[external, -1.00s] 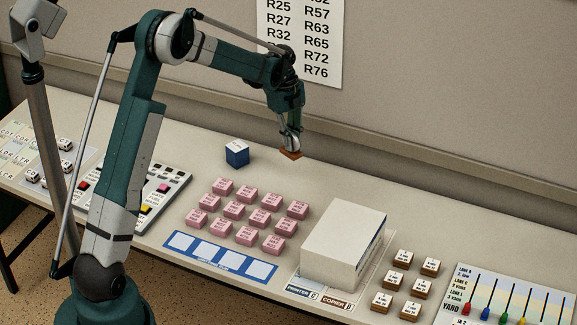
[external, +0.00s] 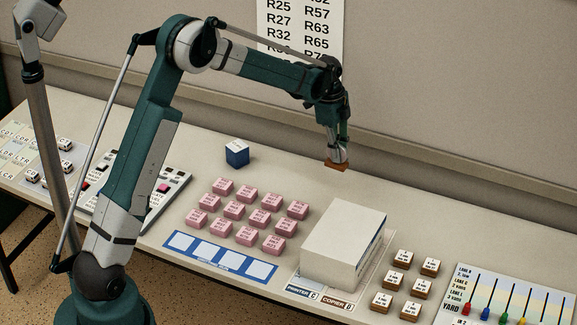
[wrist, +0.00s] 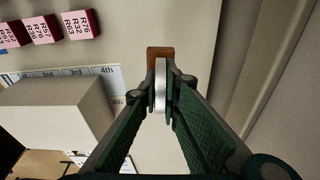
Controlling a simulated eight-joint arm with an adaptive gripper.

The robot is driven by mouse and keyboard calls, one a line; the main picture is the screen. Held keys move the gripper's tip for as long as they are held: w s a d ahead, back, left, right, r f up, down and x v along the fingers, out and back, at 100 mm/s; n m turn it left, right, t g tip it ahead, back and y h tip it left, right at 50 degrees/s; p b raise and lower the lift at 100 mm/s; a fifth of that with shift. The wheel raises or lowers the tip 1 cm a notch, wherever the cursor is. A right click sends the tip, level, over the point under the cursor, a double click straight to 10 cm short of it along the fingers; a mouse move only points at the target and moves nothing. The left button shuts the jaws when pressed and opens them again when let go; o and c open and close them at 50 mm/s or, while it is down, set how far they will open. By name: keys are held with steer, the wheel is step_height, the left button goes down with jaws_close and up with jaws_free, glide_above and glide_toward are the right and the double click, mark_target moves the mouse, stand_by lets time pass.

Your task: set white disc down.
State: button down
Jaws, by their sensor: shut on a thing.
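My gripper (external: 337,154) is shut on the white disc (wrist: 160,86), which shows edge-on between the fingers in the wrist view. A brown block (wrist: 160,53) is at the far end of the disc; it also shows below the fingertips in the external view (external: 336,166). The block moves along with the disc; I cannot tell whether they are one piece. My gripper holds them above the back of the desk (external: 420,205), behind the large white box (external: 340,240).
Several pink blocks (external: 247,192) stand in rows left of the box, with a blue-and-white strip (external: 220,257) in front. A blue cube (external: 237,154) stands behind them. Several brown blocks with white tops (external: 398,258) stand to the right, beside a yard board (external: 510,290).

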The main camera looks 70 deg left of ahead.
steer(key=shift+n, duration=0.5)
steer(key=shift+w+d, duration=1.4)
steer(key=shift+d, duration=0.25)
steer(key=shift+f+b, duration=0.3)
steer(key=shift+f, duration=2.8)
steer(key=shift+f, duration=1.9)
steer(key=shift+f+b, duration=0.15)
steer(key=shift+b, duration=0.2)
steer(key=c, duration=2.6)
jaws_free()
steer(key=shift+o, duration=0.2)
